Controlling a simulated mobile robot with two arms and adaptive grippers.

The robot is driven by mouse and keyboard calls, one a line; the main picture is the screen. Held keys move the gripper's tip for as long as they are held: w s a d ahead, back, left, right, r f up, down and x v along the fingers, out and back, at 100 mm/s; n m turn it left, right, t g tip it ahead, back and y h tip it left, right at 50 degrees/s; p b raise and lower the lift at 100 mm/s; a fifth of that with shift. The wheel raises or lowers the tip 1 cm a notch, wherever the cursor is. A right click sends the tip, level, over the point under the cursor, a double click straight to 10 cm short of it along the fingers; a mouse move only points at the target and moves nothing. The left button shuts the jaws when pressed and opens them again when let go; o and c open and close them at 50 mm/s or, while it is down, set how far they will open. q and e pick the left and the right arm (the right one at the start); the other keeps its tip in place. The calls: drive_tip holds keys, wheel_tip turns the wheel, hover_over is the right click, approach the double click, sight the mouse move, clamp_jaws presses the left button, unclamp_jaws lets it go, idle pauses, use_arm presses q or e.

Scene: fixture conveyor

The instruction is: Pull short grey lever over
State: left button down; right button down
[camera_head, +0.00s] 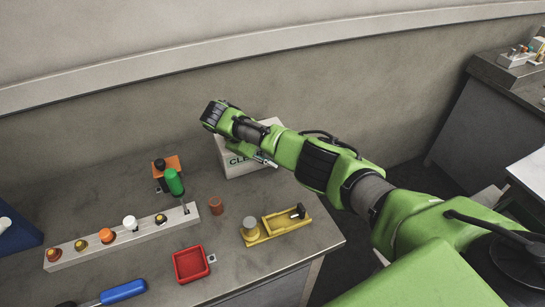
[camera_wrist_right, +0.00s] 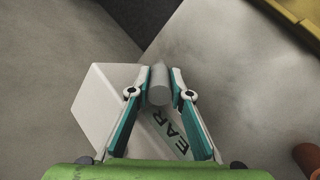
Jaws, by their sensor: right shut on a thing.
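A short grey lever (camera_wrist_right: 159,87) shows as a grey cylinder between the fingertips of my right gripper (camera_wrist_right: 160,84) in the right wrist view. The gripper is shut on it. Behind it is a white box (camera_wrist_right: 95,105) with dark lettering, partly covered by the fingers. In the head view the white box (camera_head: 237,167) stands against the wall at the back of the bench, and my right gripper (camera_head: 266,161) is in front of it. There the held lever is hidden by my arm. My left gripper is in neither view.
A pale strip (camera_head: 70,262) with several coloured knobs lies left on the bench (camera_head: 130,185). A green-handled device (camera_head: 174,181), a red tray (camera_head: 189,264), a yellow fixture (camera_head: 275,228) and a blue-handled tool (camera_head: 123,292) are also there. Bare bench lies between them.

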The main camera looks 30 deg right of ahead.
drive_tip(key=c, duration=1.8)
unclamp_jaws()
drive_tip(key=shift+c, duration=0.2)
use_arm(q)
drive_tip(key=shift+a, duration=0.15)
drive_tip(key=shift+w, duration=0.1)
use_arm(e)
drive_tip(key=v, duration=1.2)
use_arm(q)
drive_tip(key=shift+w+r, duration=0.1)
